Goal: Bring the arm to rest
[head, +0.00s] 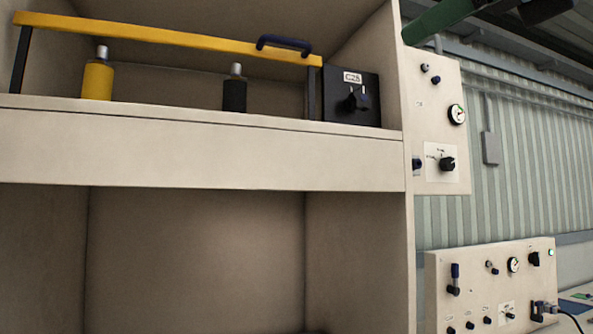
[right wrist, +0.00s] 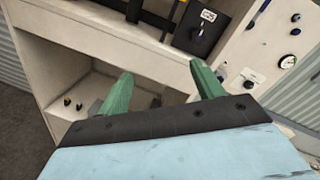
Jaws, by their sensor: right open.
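My right gripper (right wrist: 161,72) is open and empty in the right wrist view, its two green fingers spread apart. Beyond them is the front of a cream cabinet (right wrist: 85,50). In the head view part of the right gripper (head: 438,18) shows at the top right edge, high in front of the wall and above a control panel; the rest is cut off by the frame. My left gripper is in neither view.
The cream cabinet (head: 200,148) has a yellow bar (head: 180,40) with a blue handle (head: 284,44), two cylinders and a black knob box (head: 350,98) in its upper bay. Control panels (head: 440,120) (head: 490,285) are at right. The lower bay looks mostly empty.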

